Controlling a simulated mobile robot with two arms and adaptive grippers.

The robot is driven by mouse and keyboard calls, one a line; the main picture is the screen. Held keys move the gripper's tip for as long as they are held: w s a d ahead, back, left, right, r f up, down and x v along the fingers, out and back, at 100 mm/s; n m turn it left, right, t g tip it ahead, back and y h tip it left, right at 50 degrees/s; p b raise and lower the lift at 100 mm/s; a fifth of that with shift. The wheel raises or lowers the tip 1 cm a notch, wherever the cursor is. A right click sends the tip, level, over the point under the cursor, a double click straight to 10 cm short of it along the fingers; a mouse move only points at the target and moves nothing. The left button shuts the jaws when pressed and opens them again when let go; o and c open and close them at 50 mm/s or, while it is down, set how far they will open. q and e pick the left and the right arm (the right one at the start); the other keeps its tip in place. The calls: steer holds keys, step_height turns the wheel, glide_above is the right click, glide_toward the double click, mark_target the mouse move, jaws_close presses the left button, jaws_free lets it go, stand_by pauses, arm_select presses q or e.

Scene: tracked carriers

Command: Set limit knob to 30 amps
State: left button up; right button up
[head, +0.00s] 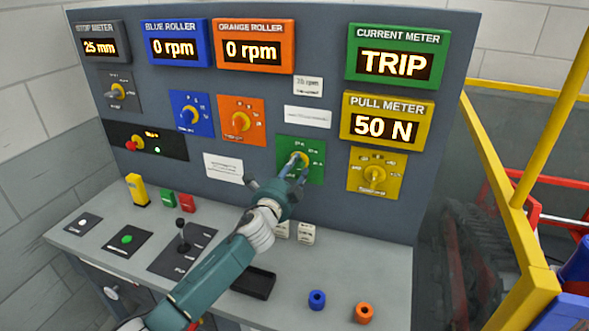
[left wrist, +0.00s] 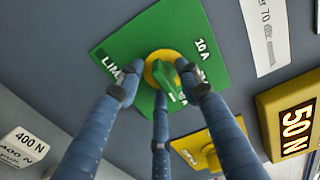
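The limit knob (left wrist: 162,70) is a yellow disc with a green handle on a green plate (left wrist: 198,25) marked "LIM..." and "10 A" in the left wrist view. In the head view the knob (head: 299,159) sits on the green plate (head: 316,147) on the upright panel, partly hidden by my gripper. My left gripper (head: 290,174) reaches it from the front. In the left wrist view its fingers (left wrist: 160,88) stand spread around the knob, with a gap between the left finger and the handle. The exact setting cannot be read. My right gripper is not in view.
The current meter (head: 392,62) reads TRIP and the pull meter (head: 386,121) reads 50 N. A yellow knob (head: 374,171) is close at the right. A joystick (head: 181,236), a black tray (head: 253,283) and blue (head: 317,299) and orange (head: 365,312) rings are on the desk.

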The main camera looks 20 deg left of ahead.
arm_select(q)
steer(key=shift+s, duration=0.15)
steer(key=s, duration=1.1)
steer(key=shift+s+a, duration=0.25)
steer(key=shift+s, duration=0.1)
